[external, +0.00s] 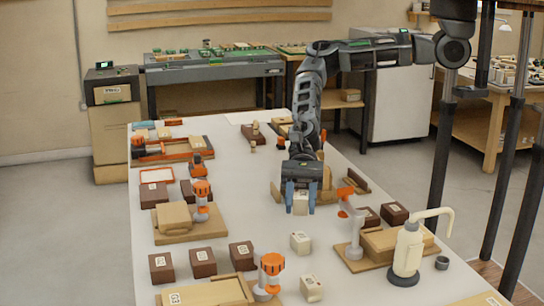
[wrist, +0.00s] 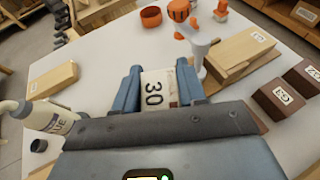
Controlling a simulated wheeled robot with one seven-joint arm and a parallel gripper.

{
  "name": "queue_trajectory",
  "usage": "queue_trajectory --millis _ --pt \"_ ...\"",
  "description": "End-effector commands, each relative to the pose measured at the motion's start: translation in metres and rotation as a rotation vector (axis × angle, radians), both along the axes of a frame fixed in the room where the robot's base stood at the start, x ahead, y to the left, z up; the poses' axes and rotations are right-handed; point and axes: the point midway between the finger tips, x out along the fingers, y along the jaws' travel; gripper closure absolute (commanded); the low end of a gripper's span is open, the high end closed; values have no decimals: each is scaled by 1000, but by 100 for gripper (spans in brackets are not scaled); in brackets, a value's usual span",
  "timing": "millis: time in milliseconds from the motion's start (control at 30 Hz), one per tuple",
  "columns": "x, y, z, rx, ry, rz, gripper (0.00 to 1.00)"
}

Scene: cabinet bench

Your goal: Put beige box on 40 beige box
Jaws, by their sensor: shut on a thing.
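My gripper (external: 300,196) is shut on a small beige box (external: 300,204) above the white table, near its middle. In the wrist view my gripper (wrist: 158,85) has its blue fingers on both sides of this beige box (wrist: 158,90), whose label reads 30. Two similar small beige boxes stand in front of it in the external view: one nearer my gripper (external: 300,243) and one closer to the front (external: 311,288). Their labels are too small to read, so I cannot tell which one is 40.
An orange and white tool (external: 270,275) stands left of the front beige box. A cream bottle (external: 407,255) and a wooden box on a board (external: 385,242) are at the right. Several brown boxes (external: 203,262) line the left. The table strip (external: 260,215) left of my gripper is clear.

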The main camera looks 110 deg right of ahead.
Motion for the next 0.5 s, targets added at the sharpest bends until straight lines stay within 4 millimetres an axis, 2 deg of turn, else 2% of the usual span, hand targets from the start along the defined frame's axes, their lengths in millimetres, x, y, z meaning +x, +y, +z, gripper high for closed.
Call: queue_trajectory --millis 167,500 --pt "0 26 -18 2 4 6 92" --pt "9 94 -59 0 4 3 92"
